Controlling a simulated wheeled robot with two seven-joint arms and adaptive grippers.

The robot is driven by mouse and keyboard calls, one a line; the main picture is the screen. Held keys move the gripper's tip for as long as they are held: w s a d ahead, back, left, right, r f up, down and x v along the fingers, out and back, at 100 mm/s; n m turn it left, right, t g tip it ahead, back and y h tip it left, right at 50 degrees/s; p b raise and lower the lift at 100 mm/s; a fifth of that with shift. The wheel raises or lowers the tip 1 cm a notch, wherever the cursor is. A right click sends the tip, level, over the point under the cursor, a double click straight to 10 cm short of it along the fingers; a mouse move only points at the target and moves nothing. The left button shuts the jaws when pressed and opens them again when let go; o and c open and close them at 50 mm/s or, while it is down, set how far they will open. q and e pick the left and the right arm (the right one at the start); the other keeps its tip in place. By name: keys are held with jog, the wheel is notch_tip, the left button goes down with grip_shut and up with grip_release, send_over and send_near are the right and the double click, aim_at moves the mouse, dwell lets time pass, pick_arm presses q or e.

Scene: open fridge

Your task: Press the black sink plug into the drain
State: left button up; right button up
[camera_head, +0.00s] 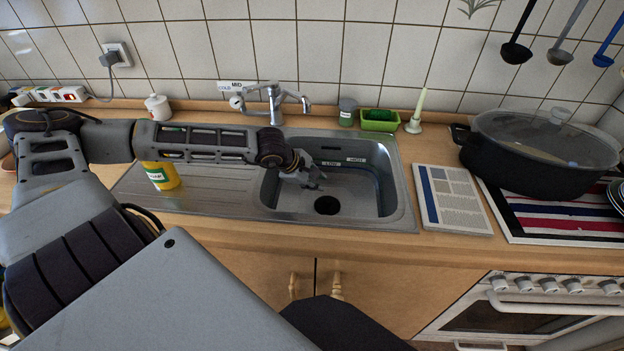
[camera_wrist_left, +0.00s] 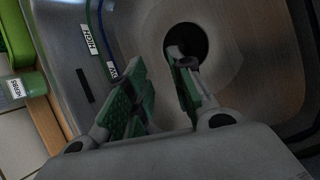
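The steel sink basin (camera_head: 285,205) is in the middle of the head view. A dark round spot, the drain (camera_head: 327,205), is in its floor and also shows in the left wrist view (camera_wrist_left: 187,40). I cannot tell whether the black plug sits in it or the hole is bare; no separate plug is visible. My left gripper (camera_head: 313,180) reaches into the basin from the left, above the drain in the picture. In the left wrist view, its green-padded fingers (camera_wrist_left: 155,65) are apart with nothing visible between them; the right-hand fingertip overlaps the drain's edge. My right gripper is not in view.
The faucet (camera_head: 272,100) stands behind the basin. A yellow bottle (camera_head: 161,175) is on the drainboard under my left arm. A green tray (camera_head: 380,119) and a candle (camera_head: 417,112) stand behind. A magazine (camera_head: 450,200) and a large pot (camera_head: 540,150) are right of the sink.

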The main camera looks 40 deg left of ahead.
pick_arm(q)
jog(key=shift+s+a+r, duration=0.1)
jog(key=shift+s+r, duration=0.4)
dwell(0.5)
jog(key=shift+x, duration=0.95)
dwell(1.1)
jog(key=shift+v, duration=0.95)
dwell(0.5)
jog(key=shift+x, duration=1.4)
send_over(324, 198)
jog(key=shift+f, duration=2)
